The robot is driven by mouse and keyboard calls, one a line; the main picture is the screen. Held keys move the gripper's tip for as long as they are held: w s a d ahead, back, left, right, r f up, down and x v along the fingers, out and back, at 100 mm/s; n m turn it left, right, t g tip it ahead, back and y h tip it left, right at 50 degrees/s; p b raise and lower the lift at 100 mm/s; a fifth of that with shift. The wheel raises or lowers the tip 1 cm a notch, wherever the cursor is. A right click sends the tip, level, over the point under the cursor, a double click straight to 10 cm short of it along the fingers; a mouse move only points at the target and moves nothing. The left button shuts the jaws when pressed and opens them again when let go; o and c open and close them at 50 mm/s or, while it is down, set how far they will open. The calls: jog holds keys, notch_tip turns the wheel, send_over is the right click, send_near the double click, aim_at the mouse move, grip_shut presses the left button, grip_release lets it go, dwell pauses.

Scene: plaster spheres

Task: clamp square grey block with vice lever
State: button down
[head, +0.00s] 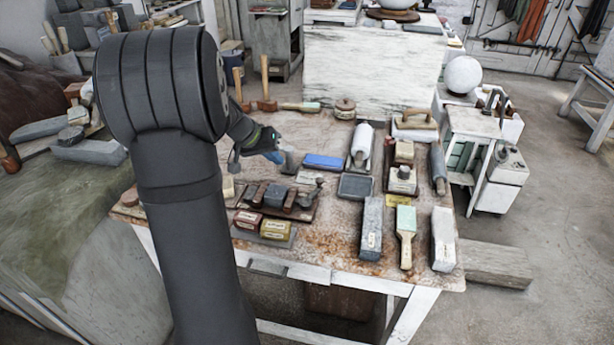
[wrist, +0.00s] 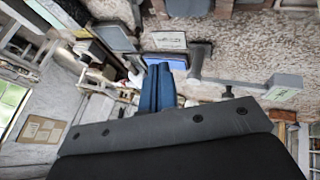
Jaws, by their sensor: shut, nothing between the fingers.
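My gripper (head: 270,152) is over the back left part of the workbench, with its blue fingers shut and empty. In the wrist view the blue fingers (wrist: 158,88) are together at the picture's middle. A small vice-like device (head: 277,197) with dark jaws on a wooden base sits in front of the gripper, and a lever-like part (head: 311,192) is at its right end. Whether anything sits between its jaws is too small to tell. A small grey block (head: 290,160) stands just right of the fingertips; I cannot tell whether they touch it.
A blue box (head: 324,162) lies right of the gripper. A dark square slab (head: 356,187), a long grey stone (head: 372,228) and a brush (head: 406,236) lie farther right. Red and yellow boxes (head: 262,225) are in front. Mallets (head: 265,98) stand behind. Bare bench (head: 325,235) shows near the front.

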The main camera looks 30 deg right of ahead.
send_over(312, 193)
jog(key=w+a, duration=0.3)
jog(key=w, duration=0.2)
jog(key=f, duration=0.8)
jog(key=shift+s+a+f, duration=0.1)
jog(key=shift+a, duration=0.1)
jog(key=shift+s+d+f, duration=0.2)
jog(key=shift+s+d, duration=0.6)
jog(key=shift+d, duration=0.2)
jog(key=shift+s+d+f, duration=0.15)
jog(key=shift+s+d, duration=0.25)
jog(key=shift+d, duration=0.2)
